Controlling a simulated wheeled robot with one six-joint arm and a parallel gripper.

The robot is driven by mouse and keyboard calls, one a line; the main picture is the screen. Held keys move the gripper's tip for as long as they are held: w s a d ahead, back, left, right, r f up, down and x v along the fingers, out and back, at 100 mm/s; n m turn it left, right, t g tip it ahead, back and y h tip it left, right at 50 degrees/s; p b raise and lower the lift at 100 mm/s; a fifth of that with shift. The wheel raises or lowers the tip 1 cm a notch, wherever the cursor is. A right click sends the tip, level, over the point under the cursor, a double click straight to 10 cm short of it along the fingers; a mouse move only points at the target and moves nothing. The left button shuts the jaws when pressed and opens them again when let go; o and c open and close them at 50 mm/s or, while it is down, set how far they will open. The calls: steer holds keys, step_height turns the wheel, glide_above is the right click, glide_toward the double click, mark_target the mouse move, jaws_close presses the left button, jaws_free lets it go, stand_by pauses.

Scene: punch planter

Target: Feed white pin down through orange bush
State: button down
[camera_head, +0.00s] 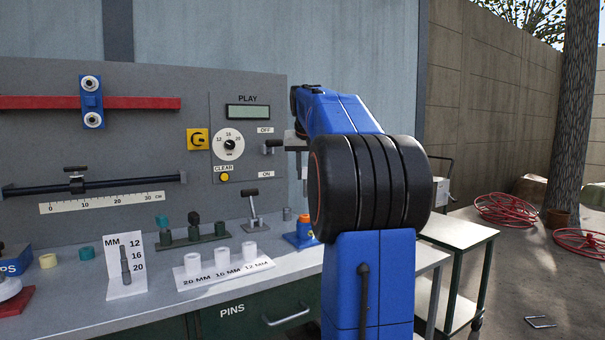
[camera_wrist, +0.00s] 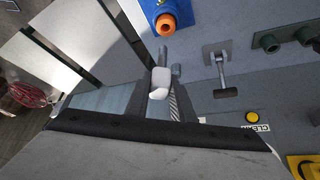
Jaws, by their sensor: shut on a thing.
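The white pin (camera_wrist: 160,80) sits between the fingers of my gripper (camera_wrist: 160,92) in the wrist view, and the gripper is shut on it. The orange bush (camera_wrist: 168,24) stands in a blue holder (camera_wrist: 156,9) beyond the pin, near the top of that view. The pin is apart from the bush. In the head view the orange bush (camera_head: 304,218) and its blue holder (camera_head: 301,239) stand on the bench, left of my blue arm. The pin and my fingertips cannot be made out in the head view.
Several bushes stand on a green rack (camera_head: 193,239). White cylinders stand on a labelled plate (camera_head: 225,272), left of the holder. A T-handled lever (camera_head: 252,210) rises close by; it also shows in the wrist view (camera_wrist: 222,72). A side table (camera_head: 455,236) stands right.

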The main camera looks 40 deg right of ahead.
mark_target(305, 188)
steer(key=shift+f, duration=0.1)
steer(key=shift+f, duration=2.8)
step_height(305, 188, down, 6)
steer(key=shift+f, duration=0.15)
stand_by(2.4)
steer(key=shift+r, duration=2.8)
